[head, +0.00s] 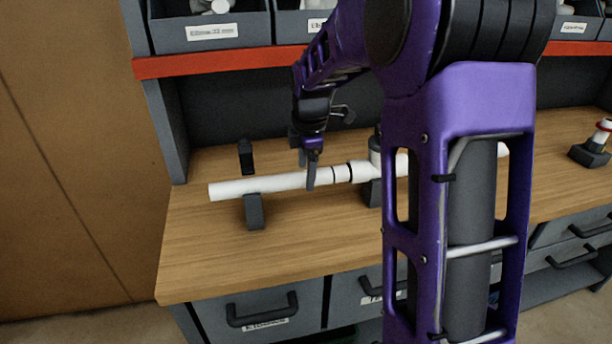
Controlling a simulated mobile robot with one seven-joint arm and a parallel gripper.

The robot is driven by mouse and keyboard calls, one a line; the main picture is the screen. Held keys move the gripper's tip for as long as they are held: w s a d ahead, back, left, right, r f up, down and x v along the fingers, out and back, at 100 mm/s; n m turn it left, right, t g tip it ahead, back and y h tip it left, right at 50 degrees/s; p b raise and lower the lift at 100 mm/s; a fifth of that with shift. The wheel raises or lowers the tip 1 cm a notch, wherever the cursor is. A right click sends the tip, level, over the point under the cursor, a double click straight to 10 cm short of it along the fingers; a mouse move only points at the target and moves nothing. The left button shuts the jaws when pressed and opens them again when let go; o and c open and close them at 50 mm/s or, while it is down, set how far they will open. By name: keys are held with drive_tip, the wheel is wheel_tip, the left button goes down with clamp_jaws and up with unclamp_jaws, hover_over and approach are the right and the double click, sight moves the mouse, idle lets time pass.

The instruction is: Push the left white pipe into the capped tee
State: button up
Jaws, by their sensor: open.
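The left white pipe (260,185) lies level above the wooden workbench, its left part on a dark grey support (254,211). Dark rings show near its right end, close to the white tee (375,152). I cannot tell how deep the pipe sits in the tee. The tee's upright branch has a dark top and the tee rests in a dark holder. My gripper (312,168) is open at the pipe's right half, with one finger in front of the pipe. The other finger is not clearly visible, and I cannot tell if either touches the pipe.
My arm hides much of the bench to the tee's right, where more white pipe (503,150) shows. A dark block (246,157) stands behind the left pipe. A fitting with a red ring (602,134) stands far right. Bins line the shelf (200,62) above. The front left bench is clear.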

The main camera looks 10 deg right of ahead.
drive_tip(key=shift+w+f, duration=0.15)
drive_tip(key=shift+f, duration=0.65)
clamp_jaws()
